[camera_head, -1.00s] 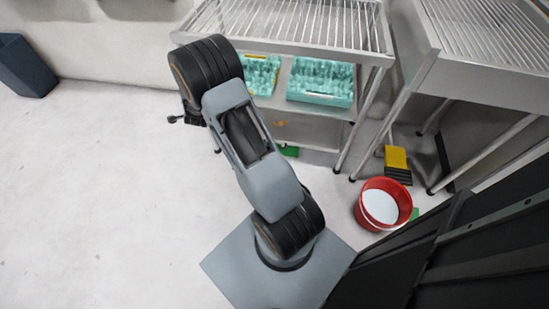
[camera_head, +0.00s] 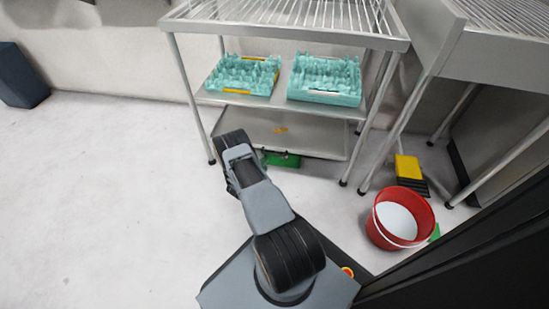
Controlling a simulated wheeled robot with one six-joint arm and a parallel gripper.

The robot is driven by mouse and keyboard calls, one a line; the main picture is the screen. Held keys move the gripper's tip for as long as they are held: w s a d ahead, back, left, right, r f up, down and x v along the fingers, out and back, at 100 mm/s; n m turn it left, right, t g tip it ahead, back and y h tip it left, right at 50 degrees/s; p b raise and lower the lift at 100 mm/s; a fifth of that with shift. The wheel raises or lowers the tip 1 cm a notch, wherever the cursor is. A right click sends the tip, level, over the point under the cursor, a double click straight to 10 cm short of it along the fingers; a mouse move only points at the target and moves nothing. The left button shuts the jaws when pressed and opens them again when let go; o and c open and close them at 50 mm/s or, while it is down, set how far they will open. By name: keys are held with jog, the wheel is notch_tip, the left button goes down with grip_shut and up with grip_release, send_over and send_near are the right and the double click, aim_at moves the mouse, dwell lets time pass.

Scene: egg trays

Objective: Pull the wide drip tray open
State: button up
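A wide, shallow grey metal tray (camera_head: 315,140) sits low in the steel rack, below the shelf with the teal trays; it looks like the wide drip tray. A small orange mark or scrap (camera_head: 281,130) lies on it. Its left front part is partly hidden by my arm. My arm reaches from my base toward the tray's left front corner. My gripper is hidden behind or below the arm's links, so its fingers and any contact with the tray do not show.
Two teal egg trays (camera_head: 322,97) (camera_head: 237,90) stand on the shelf of the rack (camera_head: 188,90) above. A green object (camera_head: 283,160) lies under the low tray. A red bucket (camera_head: 428,212) and a yellow-black brush (camera_head: 408,168) stand on the right.

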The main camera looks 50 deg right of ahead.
jog(key=b+x, duration=0.3)
jog(key=x, duration=0.6)
jog(key=shift+d, duration=0.4)
jog(key=shift+c, duration=0.5)
grip_shut()
